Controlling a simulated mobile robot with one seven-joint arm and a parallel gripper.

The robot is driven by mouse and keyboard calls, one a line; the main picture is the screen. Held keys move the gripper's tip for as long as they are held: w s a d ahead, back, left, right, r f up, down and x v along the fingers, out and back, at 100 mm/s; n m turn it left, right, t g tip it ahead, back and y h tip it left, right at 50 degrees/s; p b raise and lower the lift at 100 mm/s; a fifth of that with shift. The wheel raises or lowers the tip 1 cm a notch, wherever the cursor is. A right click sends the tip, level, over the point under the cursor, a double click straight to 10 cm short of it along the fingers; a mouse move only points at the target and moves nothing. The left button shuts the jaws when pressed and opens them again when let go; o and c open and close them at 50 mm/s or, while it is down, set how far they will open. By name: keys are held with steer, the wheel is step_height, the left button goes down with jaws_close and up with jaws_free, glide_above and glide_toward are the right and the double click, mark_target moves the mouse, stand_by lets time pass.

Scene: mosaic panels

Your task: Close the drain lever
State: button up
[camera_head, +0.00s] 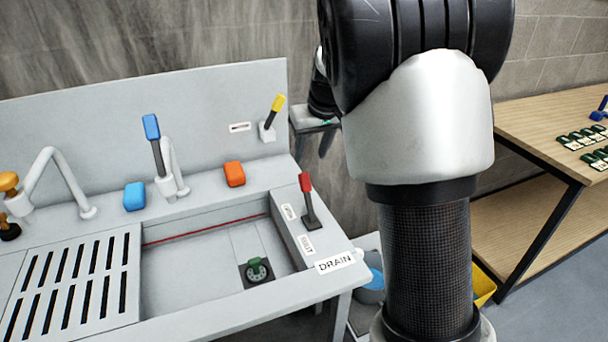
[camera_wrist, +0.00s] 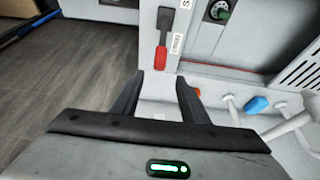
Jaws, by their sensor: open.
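The drain lever (camera_head: 307,200) has a red grip on a dark stem. It stands roughly upright, leaning slightly back, on the right rim of the sink, behind the DRAIN label (camera_head: 335,262). In the wrist view the red grip (camera_wrist: 160,59) is just beyond my gripper (camera_wrist: 160,77), roughly in line with the gap between the fingertips. My gripper is open and empty, and no contact with the lever shows. In the head view my gripper is partly hidden by my arm, behind the lever.
A yellow-tipped lever (camera_head: 272,116) and an orange button (camera_head: 234,174) are behind the basin. A blue lever (camera_head: 153,143), blue button (camera_head: 134,197) and faucet (camera_head: 62,172) are left. A wooden workbench (camera_head: 545,118) is right. The basin is otherwise clear.

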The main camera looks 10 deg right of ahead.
mark_target(305, 175)
steer(key=x, duration=1.1)
steer(key=shift+w, duration=0.1)
steer(key=shift+b, duration=0.3)
jaws_close()
